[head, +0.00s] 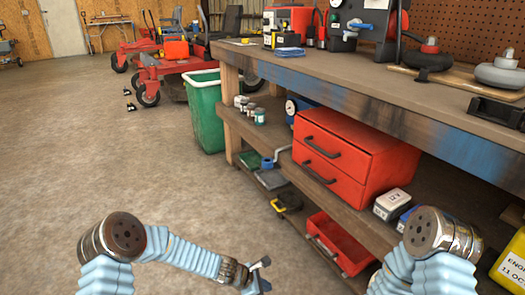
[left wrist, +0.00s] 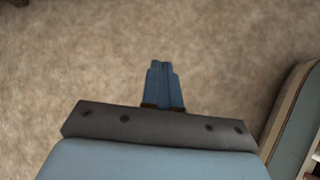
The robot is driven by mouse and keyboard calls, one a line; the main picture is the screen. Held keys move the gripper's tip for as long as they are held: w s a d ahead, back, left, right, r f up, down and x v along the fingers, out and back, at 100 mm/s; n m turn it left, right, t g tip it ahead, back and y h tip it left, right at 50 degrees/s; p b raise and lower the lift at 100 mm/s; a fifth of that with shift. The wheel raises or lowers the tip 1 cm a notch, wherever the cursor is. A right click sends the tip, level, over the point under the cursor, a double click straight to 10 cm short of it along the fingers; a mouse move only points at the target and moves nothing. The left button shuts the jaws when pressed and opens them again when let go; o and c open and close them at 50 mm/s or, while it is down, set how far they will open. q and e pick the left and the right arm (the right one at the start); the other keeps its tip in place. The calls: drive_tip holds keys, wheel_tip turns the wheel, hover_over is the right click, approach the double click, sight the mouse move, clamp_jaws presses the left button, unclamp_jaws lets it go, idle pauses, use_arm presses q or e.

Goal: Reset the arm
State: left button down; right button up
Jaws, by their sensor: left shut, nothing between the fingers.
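My left arm comes in from the bottom left of the head view in a light blue ribbed sleeve and reaches toward the middle. My left gripper (head: 262,275) is low over the floor, in front of the workbench. In the left wrist view the left gripper (left wrist: 163,84) has its two blue fingers together with nothing between them, above bare floor. My right arm shows at the bottom right of the head view, bent at a metal joint; its gripper is out of the frame.
A wooden workbench (head: 345,88) with shelves runs along the right. A red drawer box (head: 365,150) and a red tray (head: 338,243) sit on its shelves. A green bin (head: 207,112) stands at its far end. Red mowers (head: 160,70) stand behind. The concrete floor (head: 70,150) at left is clear.

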use_arm(q)
drive_tip(key=s+a+r+m+g+y+p, duration=0.1)
drive_tip(key=s+a+m+p, duration=0.2)
drive_tip(key=s+a+m, duration=0.3)
drive_tip(key=s+a+r+m+g+y+p, duration=0.1)
drive_tip(key=s+a+m+p, duration=0.3)
drive_tip(key=s+m, duration=0.7)
drive_tip(key=s+a+r, duration=0.1)
drive_tip(key=s+a, duration=0.1)
drive_tip(key=s, duration=0.5)
drive_tip(key=shift+a+r+m+g+y, duration=0.2)
drive_tip(key=shift+m+g+y, duration=0.1)
drive_tip(key=shift+m, duration=0.1)
drive_tip(key=shift+d+f, duration=0.1)
